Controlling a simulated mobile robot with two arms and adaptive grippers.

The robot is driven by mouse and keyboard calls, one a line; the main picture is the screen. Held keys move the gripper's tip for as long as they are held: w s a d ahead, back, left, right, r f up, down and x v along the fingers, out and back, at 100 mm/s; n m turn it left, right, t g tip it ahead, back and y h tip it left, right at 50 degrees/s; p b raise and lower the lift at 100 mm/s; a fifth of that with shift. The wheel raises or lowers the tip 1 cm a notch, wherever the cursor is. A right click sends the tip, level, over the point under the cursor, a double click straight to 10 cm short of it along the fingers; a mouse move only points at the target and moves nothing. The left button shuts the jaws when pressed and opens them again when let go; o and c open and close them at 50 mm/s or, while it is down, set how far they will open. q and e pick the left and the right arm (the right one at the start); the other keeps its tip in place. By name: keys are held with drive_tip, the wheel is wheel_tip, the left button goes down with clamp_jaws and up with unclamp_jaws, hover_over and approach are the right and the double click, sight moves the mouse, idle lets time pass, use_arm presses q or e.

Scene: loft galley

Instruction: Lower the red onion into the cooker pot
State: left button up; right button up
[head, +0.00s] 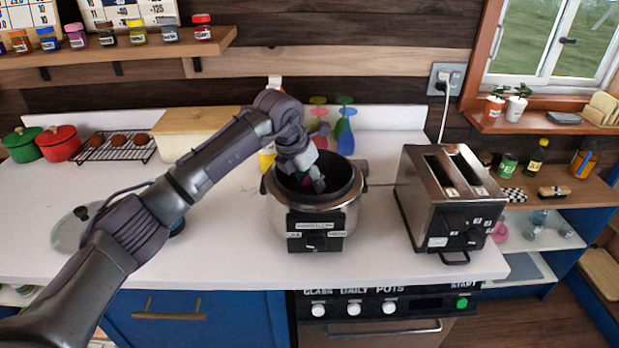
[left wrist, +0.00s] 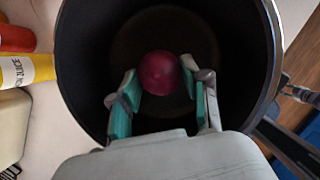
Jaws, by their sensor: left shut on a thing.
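The cooker pot (head: 312,218) is a silver pot with a black inside, standing on the white counter. My left gripper (head: 313,186) reaches down into its mouth from above. In the left wrist view, the red onion (left wrist: 161,73) is between the tips of my left gripper (left wrist: 161,88), with the dark pot wall (left wrist: 85,70) around it. The gripper is shut on the onion. In the head view the onion is mostly hidden by the pot and the gripper. How far it is above the pot's floor cannot be told. My right gripper is not in view.
A steel toaster (head: 450,195) stands right of the pot. Behind the pot are colourful utensils (head: 345,130) and a yellow juice bottle (left wrist: 25,72). A glass lid (head: 75,230) lies at left, partly behind my arm. Red and green pots (head: 58,143) stand farther left.

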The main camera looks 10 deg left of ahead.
sight(309, 190)
use_arm(q)
drive_tip(key=shift+f+b, duration=1.4)
drive_tip(key=shift+f, duration=0.55)
idle(1.0)
drive_tip(key=o, duration=1.2)
